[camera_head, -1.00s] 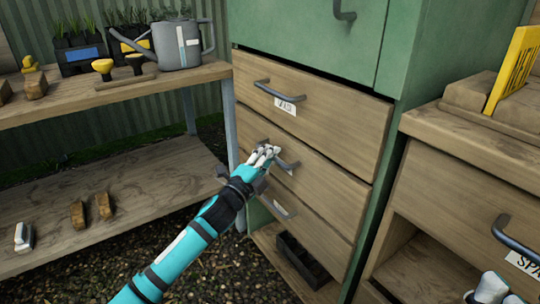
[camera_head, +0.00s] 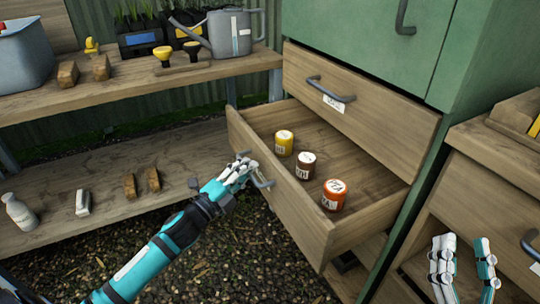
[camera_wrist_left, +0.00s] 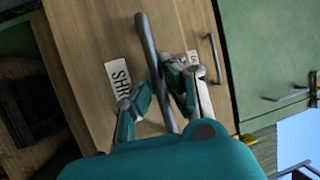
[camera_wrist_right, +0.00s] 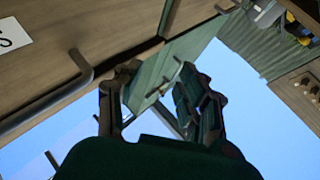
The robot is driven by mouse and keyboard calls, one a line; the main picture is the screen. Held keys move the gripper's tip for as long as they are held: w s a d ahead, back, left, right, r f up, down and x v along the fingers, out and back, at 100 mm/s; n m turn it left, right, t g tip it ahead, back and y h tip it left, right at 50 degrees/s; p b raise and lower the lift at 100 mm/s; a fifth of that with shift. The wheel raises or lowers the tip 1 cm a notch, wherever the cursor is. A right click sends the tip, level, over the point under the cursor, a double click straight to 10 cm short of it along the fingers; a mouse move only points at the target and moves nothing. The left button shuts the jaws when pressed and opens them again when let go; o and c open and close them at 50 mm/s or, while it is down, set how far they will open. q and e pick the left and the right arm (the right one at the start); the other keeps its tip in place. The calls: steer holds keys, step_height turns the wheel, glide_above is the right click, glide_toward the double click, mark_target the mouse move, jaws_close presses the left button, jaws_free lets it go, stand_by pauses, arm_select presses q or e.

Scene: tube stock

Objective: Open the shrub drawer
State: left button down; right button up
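The shrub drawer (camera_head: 290,208) is the middle wooden drawer of the green cabinet and is pulled well out. Its label, partly hidden, reads "SHR" in the left wrist view (camera_wrist_left: 119,82). A yellow jar (camera_head: 284,143), a brown jar (camera_head: 305,166) and an orange jar (camera_head: 334,195) stand upright inside it. My left gripper (camera_head: 243,167) is at the drawer front, its fingers closed around the grey bar handle (camera_wrist_left: 149,47). My right gripper (camera_head: 464,252) is open and empty at the lower right, in front of the right-hand unit.
A closed drawer (camera_head: 365,97) sits above the open one. A wooden bench (camera_head: 130,93) on the left holds a watering can (camera_head: 230,35) and planters. Its lower shelf (camera_head: 110,180) holds a bottle and several small blocks. Gravel floor lies before the drawer.

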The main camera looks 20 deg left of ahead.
arm_select(q)
steer(key=s+a+p, duration=0.1)
steer(key=s+a, duration=0.2)
steer(key=s, duration=0.2)
steer(key=shift+a+f, duration=0.2)
steer(key=shift+a, duration=0.15)
arm_select(e)
step_height(320, 180, down, 6)
steer(key=w+g+h, duration=0.1)
steer(key=g, duration=0.3)
steer(key=shift+w+d, duration=0.2)
steer(key=shift+w, duration=0.2)
arm_select(q)
steer(key=c, duration=1.4)
jaws_free()
steer(key=shift+r, duration=0.1)
steer(key=v, duration=1.2)
